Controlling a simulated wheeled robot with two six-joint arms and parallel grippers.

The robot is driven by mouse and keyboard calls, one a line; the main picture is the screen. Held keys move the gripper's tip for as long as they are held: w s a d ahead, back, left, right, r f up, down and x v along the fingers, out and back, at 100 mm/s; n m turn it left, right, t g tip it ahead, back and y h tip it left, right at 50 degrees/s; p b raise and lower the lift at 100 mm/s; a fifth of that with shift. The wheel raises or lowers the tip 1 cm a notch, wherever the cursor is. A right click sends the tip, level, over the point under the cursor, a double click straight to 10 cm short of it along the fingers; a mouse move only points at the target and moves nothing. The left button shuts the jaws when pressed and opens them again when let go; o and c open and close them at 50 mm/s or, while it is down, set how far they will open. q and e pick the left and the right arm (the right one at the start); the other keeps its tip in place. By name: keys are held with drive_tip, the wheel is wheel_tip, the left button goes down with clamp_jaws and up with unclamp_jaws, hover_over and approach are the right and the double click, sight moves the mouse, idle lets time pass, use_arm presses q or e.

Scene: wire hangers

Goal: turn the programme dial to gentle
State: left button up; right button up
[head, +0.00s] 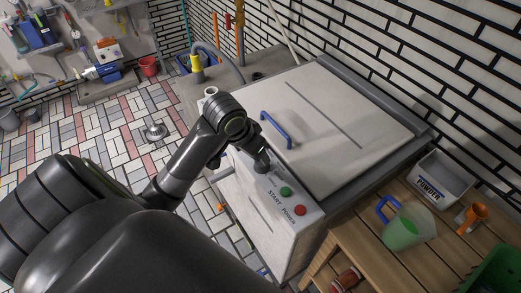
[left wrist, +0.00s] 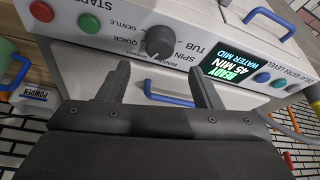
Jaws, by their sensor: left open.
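The programme dial (left wrist: 160,41) is a dark grey round knob on the white control panel (left wrist: 115,30). I see no contact with the dial. In the head view my left gripper (head: 261,164) is over the panel and hides the dial. My right gripper is not in view.
A green start button (head: 286,191) and red power button (head: 300,210) sit beside the dial. The display (left wrist: 230,66) reads Ready, 45 min, water mid. A blue lid handle (head: 275,130) is behind the gripper. A wooden table (head: 370,250) with a green jug (head: 403,230) stands right.

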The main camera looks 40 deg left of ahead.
sight(260, 163)
use_arm(q)
drive_tip(key=x, duration=0.7)
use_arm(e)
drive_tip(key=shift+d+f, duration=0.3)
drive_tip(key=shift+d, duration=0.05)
use_arm(q)
drive_tip(key=c, duration=1)
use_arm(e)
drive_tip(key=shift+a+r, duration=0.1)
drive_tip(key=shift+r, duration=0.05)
